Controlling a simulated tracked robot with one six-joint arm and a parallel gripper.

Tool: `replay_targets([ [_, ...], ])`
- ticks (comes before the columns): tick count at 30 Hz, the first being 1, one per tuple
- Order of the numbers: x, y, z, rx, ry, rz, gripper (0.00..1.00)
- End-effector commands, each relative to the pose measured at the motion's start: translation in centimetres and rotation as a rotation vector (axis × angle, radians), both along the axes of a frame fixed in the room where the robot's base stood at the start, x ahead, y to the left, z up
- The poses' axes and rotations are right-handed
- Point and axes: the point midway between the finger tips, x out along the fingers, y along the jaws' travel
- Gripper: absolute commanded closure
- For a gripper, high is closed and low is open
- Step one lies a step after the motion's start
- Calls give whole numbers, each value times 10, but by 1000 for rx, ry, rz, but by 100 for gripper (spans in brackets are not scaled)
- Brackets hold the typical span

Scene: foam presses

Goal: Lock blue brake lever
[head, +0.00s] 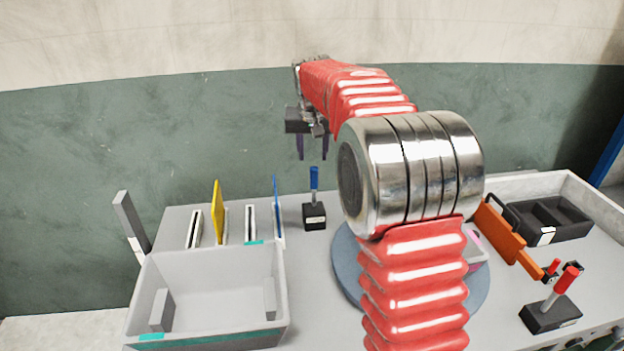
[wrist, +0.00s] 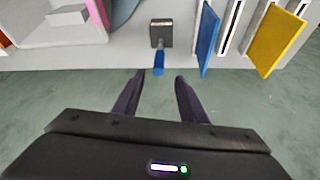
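The blue brake lever (head: 314,180) stands roughly upright on a small black base (head: 314,216) near the back edge of the table. It also shows in the wrist view (wrist: 159,62), where its base (wrist: 161,34) lies just beyond the handle. My gripper (head: 312,156) is above the lever in the head view and points down. In the wrist view my gripper (wrist: 160,76) has its two dark fingers apart and nothing between them. The handle's end appears in line with the gap between the fingertips. I see no contact with the lever.
A blue panel (head: 277,208) stands close beside the lever, with a yellow panel (head: 217,212) further left. A grey bin (head: 210,285) is at front left. A red lever (head: 565,280) and an orange panel (head: 498,235) are at right. A round grey-blue disc (head: 345,265) lies behind my arm.

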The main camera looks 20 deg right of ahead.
Motion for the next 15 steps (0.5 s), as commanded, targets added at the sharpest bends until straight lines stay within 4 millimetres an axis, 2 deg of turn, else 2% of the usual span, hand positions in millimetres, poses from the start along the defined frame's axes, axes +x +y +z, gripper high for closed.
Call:
replay_targets([
  [4, 11, -6, -7, 0, 2, -12, 61],
  [15, 12, -6, -8, 0, 2, -13, 61],
])
